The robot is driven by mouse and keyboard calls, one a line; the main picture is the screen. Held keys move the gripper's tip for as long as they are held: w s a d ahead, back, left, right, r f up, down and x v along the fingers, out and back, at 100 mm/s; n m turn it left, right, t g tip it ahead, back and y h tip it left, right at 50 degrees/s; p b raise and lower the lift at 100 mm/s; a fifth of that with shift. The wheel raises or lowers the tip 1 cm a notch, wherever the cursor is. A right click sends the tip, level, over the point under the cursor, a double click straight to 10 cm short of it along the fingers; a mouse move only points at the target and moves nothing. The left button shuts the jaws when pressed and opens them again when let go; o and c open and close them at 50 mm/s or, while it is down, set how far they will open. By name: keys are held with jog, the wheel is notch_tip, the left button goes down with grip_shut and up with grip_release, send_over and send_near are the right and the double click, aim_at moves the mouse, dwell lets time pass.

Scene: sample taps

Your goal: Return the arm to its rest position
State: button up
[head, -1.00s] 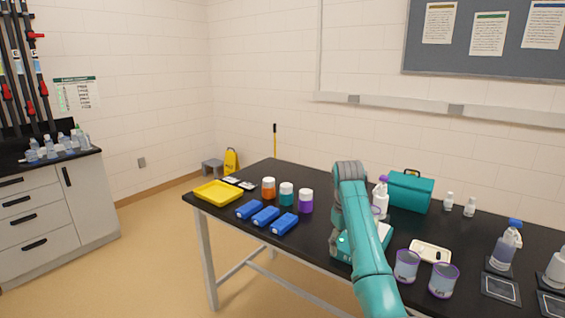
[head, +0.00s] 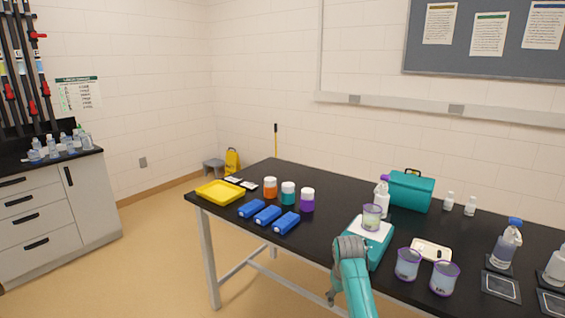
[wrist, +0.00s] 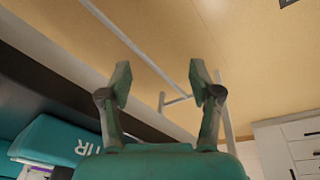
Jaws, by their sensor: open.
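My teal arm (head: 355,285) shows at the bottom of the head view, bent low in front of the black table's front edge. My gripper (wrist: 160,85) shows in the wrist view with its two fingers spread apart and nothing between them. Beyond the fingers lie the tan floor and pale table legs.
The black table (head: 335,205) holds a teal scale (head: 378,252) with a cup (head: 372,217) on it, close to my arm. Two more cups (head: 408,264) stand to the right. Blue blocks (head: 268,215) and a yellow tray (head: 220,192) lie left. The floor (head: 150,270) at left is clear.

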jog(key=s+f+t, duration=0.3)
jog(key=s+f, duration=1)
jog(key=f, duration=0.6)
jog(key=s+f+m+t, duration=0.1)
jog(key=s+t, duration=0.1)
jog(key=s, duration=1.1)
jog(key=s+f+m+t, duration=0.1)
jog(key=s+f+t, duration=0.1)
jog(key=s, duration=1.2)
jog(key=s+r+m+t, duration=0.1)
jog(key=s+r+t, duration=0.4)
jog(key=s+r, duration=1.9)
notch_tip(320, 180, up, 3)
jog(key=shift+d+m+y, duration=0.15)
jog(key=shift+m+y, duration=0.15)
